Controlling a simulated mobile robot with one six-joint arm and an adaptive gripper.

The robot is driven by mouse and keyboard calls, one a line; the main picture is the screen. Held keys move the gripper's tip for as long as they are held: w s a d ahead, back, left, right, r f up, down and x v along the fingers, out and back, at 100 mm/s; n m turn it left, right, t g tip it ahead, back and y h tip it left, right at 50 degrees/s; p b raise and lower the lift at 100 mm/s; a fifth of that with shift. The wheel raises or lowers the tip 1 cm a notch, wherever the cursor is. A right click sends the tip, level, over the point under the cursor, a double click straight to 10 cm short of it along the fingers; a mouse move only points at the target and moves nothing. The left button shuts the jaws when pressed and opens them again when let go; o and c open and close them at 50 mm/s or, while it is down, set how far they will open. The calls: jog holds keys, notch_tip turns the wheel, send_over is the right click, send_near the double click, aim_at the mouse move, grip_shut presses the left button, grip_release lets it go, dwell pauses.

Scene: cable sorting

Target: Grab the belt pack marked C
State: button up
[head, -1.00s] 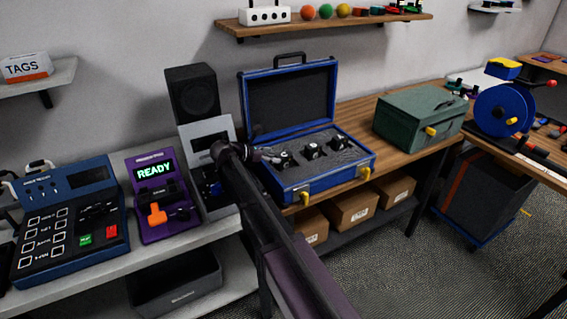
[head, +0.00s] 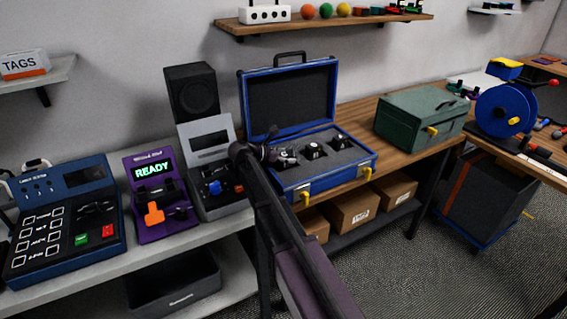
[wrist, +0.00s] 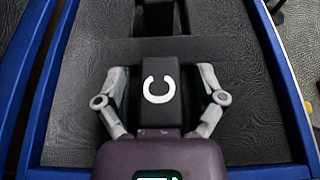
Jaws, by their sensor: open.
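The belt pack marked C (wrist: 158,100) is a black block with a white letter C, set in the dark foam of the open blue case (head: 330,180). In the wrist view my gripper (wrist: 162,78) is open, with one finger on each side of this pack. I cannot tell whether the fingers touch it. In the head view my gripper (head: 270,155) is at the leftmost pack (head: 289,160) and partly hides it. Two other black packs, the middle one (head: 313,150) and the right one (head: 340,143), sit in the foam.
The case's lid (head: 290,98) stands open behind the packs. A green box (head: 415,118) stands to the right on the wooden bench. Left are a grey device (head: 212,165), a purple READY device (head: 155,190) and a black speaker (head: 191,92). Foam beside the pack is bare.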

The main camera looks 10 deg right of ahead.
aim_at(287, 153)
dwell(0.4)
grip_shut()
jog(key=shift+r, duration=0.15)
notch_tip(287, 153, up, 3)
jog(key=p, duration=0.3)
jog(key=shift+r+p, duration=0.2)
jog(key=shift+p, duration=0.1)
jog(key=s+r+p, duration=0.1)
jog(key=s, duration=1.5)
jog(key=shift+a+r, duration=0.2)
jog(key=shift+a, duration=0.1)
